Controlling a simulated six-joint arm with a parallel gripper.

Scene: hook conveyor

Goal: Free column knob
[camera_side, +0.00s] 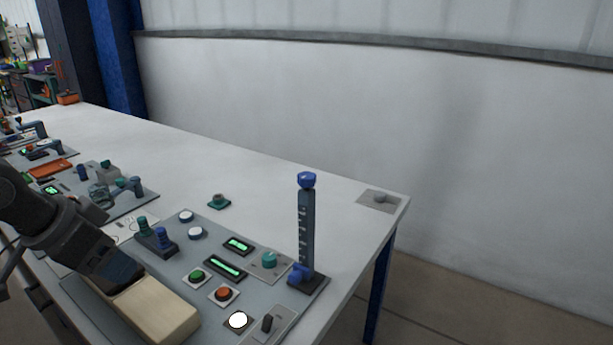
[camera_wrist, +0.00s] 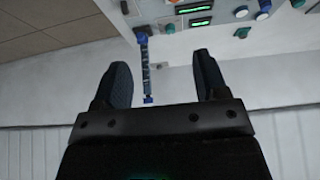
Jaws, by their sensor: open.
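The dark upright column (camera_side: 306,230) with pale scale marks stands at the right end of the control panel. A blue knob (camera_side: 307,181) caps its top, and another blue knob (camera_side: 299,274) sits at its foot. In the wrist view the column (camera_wrist: 146,70) appears between the fingers of my gripper (camera_wrist: 160,63), with the foot knob (camera_wrist: 142,37) farther up the picture and the top end (camera_wrist: 148,100) lower. The fingers are apart and hold nothing. They do not clearly show in the side view, where my arm comes in from the left.
The panel (camera_side: 205,258) carries a green button (camera_side: 197,277), a red button (camera_side: 224,294), a teal knob (camera_side: 270,259) and lit displays (camera_side: 225,267). Blue joystick-like controls (camera_side: 161,238) stand to the left. The white table (camera_side: 265,175) behind the panel is mostly bare.

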